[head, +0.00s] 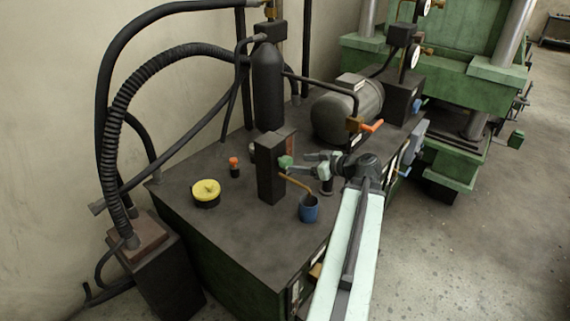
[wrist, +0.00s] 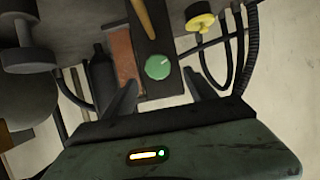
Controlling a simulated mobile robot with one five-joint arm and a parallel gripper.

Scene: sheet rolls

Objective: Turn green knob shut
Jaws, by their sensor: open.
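The green knob (head: 286,162) sits on the side of a dark upright box (head: 270,175) on the machine's dark top. In the wrist view the round green knob (wrist: 158,67) shows face-on, with a pale pointer mark at its upper right edge. My gripper (head: 312,163) reaches in from the right in the head view, with its fingertips close to the knob. In the wrist view my gripper (wrist: 165,88) is open, one finger on each side of the knob and a little short of it. I see no contact.
A yellow cap (head: 206,192) and a small orange-topped part (head: 234,165) stand left of the box. A blue cup (head: 308,208) sits below a brass spout (head: 296,183). A motor (head: 346,110) and an orange-handled valve (head: 371,126) are behind. Black hoses (head: 118,110) rise at the left.

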